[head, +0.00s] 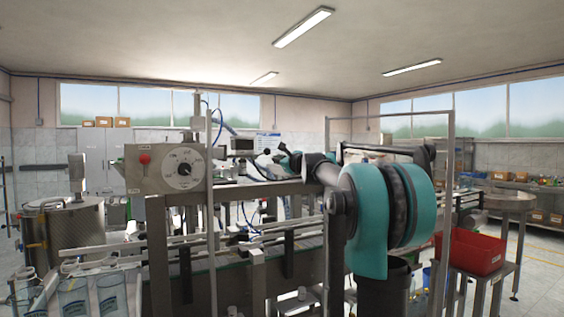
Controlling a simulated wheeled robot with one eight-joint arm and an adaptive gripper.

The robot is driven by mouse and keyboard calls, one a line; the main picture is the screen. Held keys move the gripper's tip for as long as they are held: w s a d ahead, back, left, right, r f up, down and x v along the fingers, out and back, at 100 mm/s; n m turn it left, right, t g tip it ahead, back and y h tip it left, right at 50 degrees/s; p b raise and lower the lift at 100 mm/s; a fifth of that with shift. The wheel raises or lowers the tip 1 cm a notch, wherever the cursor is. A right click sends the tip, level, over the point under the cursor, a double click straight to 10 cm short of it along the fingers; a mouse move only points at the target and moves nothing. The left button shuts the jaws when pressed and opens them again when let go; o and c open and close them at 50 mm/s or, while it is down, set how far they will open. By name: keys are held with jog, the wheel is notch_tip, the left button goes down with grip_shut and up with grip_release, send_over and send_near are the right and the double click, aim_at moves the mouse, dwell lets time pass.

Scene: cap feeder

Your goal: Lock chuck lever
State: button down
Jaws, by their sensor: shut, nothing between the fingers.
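My arm reaches away from me over the machine frame, and its teal and black links fill the right middle of the head view. My gripper (265,154) is small and dark at the far end of the arm, above the conveyor machine (225,190). It is shut, with nothing seen in it. I cannot make out the chuck lever; it is too small to tell or hidden behind the frame and my arm. Whether the gripper touches any part of the machine cannot be told.
A control box with a dial (184,169) and a red button (145,159) stands at the left. Metal posts and a clear guard frame (450,150) surround the arm. A steel tank (75,235) is at the left, a red bin (470,252) at the right. Floor is free at far right.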

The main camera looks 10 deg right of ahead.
jog(key=shift+x, duration=1.35)
jog(key=shift+r+n, duration=0.4)
jog(key=shift+n, duration=0.2)
jog(key=s+a+r+n, duration=0.1)
jog(key=a+r+n, duration=0.3)
jog(key=n, duration=0.8)
notch_tip(320, 180, up, 2)
jog(key=shift+s+r+g, duration=0.25)
jog(key=shift+g, duration=0.05)
jog(key=shift+a, duration=0.25)
jog(key=shift+s, duration=0.1)
